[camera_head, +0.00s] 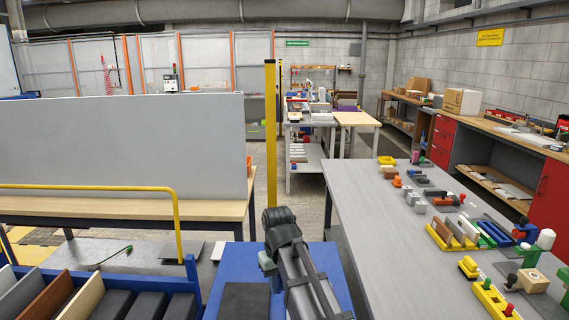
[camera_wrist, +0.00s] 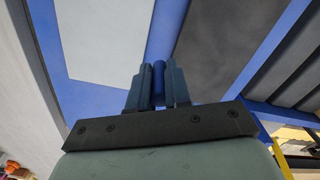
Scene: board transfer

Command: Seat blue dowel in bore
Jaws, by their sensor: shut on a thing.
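In the wrist view my gripper (camera_wrist: 159,72) is shut on the blue dowel (camera_wrist: 159,78). The dowel stands between the two dark fingers, and its rounded end shows near their tips. The rest of the dowel is hidden between the fingers. Below it in the wrist view are a blue surface, a pale grey panel and a dark grey panel. In the head view my arm reaches over the blue surface, and the fingers and dowel cannot be made out. A pale wooden block (camera_head: 534,284) with a dark round spot on top sits on the right bench; I cannot tell if this is the bore.
The long grey bench (camera_head: 385,240) on the right holds several small fixtures along its right side; its left side is clear. A blue rack (camera_head: 193,278) with dark slots stands at the lower left. A yellow post (camera_head: 271,150) and yellow rail (camera_head: 177,222) stand ahead and left.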

